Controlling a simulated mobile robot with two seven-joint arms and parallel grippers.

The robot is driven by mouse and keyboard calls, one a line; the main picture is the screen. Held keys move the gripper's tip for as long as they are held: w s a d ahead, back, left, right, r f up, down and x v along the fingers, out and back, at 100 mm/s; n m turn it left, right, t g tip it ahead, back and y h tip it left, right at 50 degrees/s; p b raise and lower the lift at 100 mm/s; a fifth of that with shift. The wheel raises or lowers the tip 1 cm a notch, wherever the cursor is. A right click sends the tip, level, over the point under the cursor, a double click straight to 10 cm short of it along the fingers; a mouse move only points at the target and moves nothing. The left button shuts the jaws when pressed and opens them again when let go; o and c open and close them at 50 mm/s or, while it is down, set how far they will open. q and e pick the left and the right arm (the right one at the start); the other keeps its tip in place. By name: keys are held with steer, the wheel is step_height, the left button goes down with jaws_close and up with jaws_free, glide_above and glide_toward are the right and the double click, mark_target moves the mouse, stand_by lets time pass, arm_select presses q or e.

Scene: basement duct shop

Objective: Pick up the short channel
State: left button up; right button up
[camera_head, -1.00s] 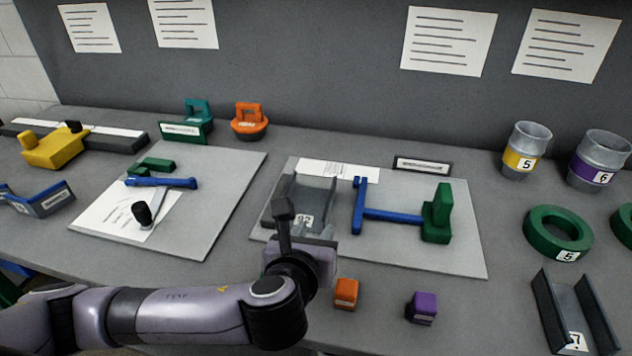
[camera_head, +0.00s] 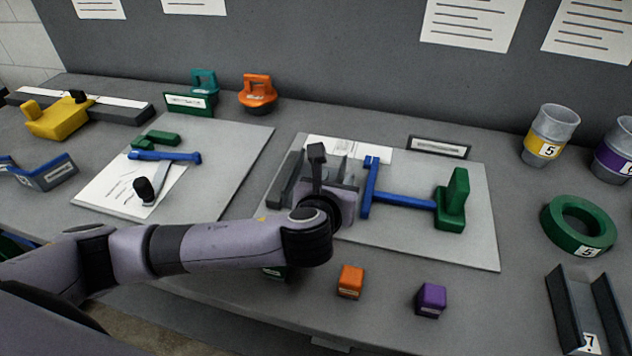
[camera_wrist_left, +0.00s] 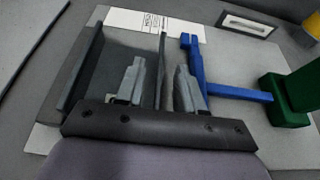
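A dark grey U-shaped channel (camera_head: 287,178) lies on the right-hand grey board, partly hidden behind my left gripper (camera_head: 336,168) in the head view. The left wrist view shows its floor and two upright walls (camera_wrist_left: 112,58). My left gripper (camera_wrist_left: 160,70) is open, with one finger on each side of the channel's right wall; contact cannot be told. A second dark channel (camera_head: 578,312), tagged 7, lies at the right front of the bench. I cannot read a tag on the first channel now. My right gripper is not in view.
A blue T-shaped piece (camera_head: 400,200) lies just right of the left gripper, against a green block (camera_head: 452,203). Orange (camera_head: 350,281) and purple (camera_head: 431,299) blocks stand in front of the board. A green ring (camera_head: 578,225) lies at the right.

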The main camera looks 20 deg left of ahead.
arm_select(q)
steer(key=shift+w+f, duration=0.1)
steer(key=shift+w, duration=0.25)
jaws_close()
